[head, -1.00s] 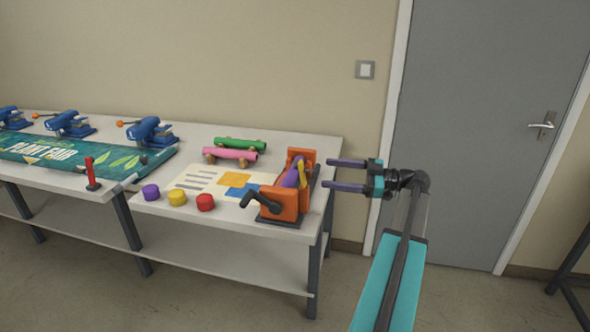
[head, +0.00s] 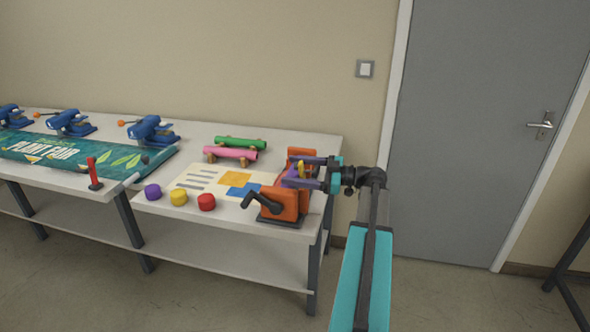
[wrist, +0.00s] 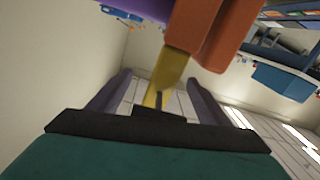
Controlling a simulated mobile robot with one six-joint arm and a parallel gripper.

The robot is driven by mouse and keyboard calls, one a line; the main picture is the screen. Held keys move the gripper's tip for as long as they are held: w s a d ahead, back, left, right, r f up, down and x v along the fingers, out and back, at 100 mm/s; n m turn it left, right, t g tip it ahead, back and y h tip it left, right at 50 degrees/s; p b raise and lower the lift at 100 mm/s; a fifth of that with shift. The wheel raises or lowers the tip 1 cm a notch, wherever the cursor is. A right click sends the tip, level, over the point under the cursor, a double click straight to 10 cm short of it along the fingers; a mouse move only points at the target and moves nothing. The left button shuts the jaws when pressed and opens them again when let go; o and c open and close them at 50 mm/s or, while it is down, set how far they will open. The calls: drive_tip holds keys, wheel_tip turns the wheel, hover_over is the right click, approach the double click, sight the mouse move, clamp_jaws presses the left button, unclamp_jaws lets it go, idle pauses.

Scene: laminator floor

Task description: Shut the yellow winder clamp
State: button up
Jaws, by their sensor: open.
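The orange winder (head: 284,205) stands at the right end of the bench with a dark crank at its front left. Its yellow clamp (head: 301,170) stands raised beside the purple roll, partly hidden by my fingers. My gripper (head: 290,171) is open and points left over the winder, with the clamp showing between its two purple fingers. In the wrist view the yellow clamp (wrist: 172,66) reaches down between the spread fingers (wrist: 158,80), below the orange winder body (wrist: 213,35). I cannot tell whether a finger touches it.
Purple (head: 152,192), yellow (head: 179,198) and red (head: 206,202) knobs sit at the bench's front edge. A printed sheet (head: 210,181) lies left of the winder. Pink (head: 231,153) and green (head: 240,143) rolls lie behind.

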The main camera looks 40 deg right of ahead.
drive_tip(key=shift+w, duration=0.1)
drive_tip(key=c, duration=1.4)
drive_tip(key=shift+f, duration=0.1)
drive_tip(key=shift+c, duration=0.2)
